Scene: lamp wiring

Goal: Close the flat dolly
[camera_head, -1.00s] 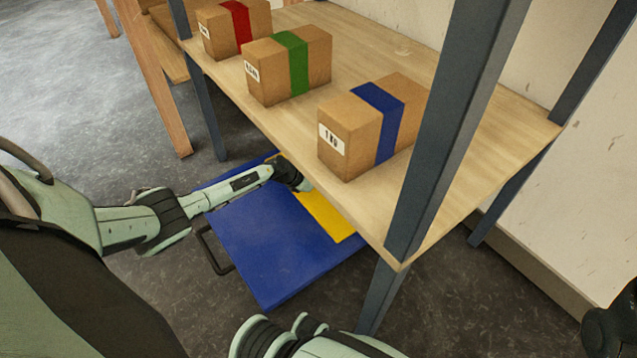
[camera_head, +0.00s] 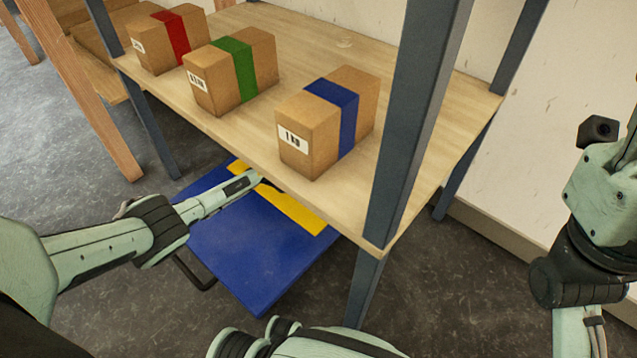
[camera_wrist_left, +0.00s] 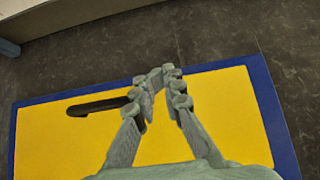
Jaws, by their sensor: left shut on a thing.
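The flat dolly (camera_head: 245,255) is a blue slab with a yellow panel (camera_head: 292,212), low at the floor and partly under the wooden shelf. A black handle (camera_head: 188,275) sticks out of its near left side. In the left wrist view the yellow panel (camera_wrist_left: 60,145) fills the lower part, inside a blue border. My left gripper (camera_wrist_left: 162,85) is over this panel, fingers close together, shut on a black bar (camera_wrist_left: 100,105). The exact hold is hidden by the fingers. In the head view the shelf edge hides these fingertips. My right arm is at the right; its fingers do not show.
The wooden shelf (camera_head: 250,135) carries boxes with red (camera_head: 170,38), green (camera_head: 230,70) and blue (camera_head: 328,122) bands. A dark metal post (camera_head: 415,110) stands at its near right corner. A wall is behind. Open floor (camera_head: 110,215) lies left of the dolly.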

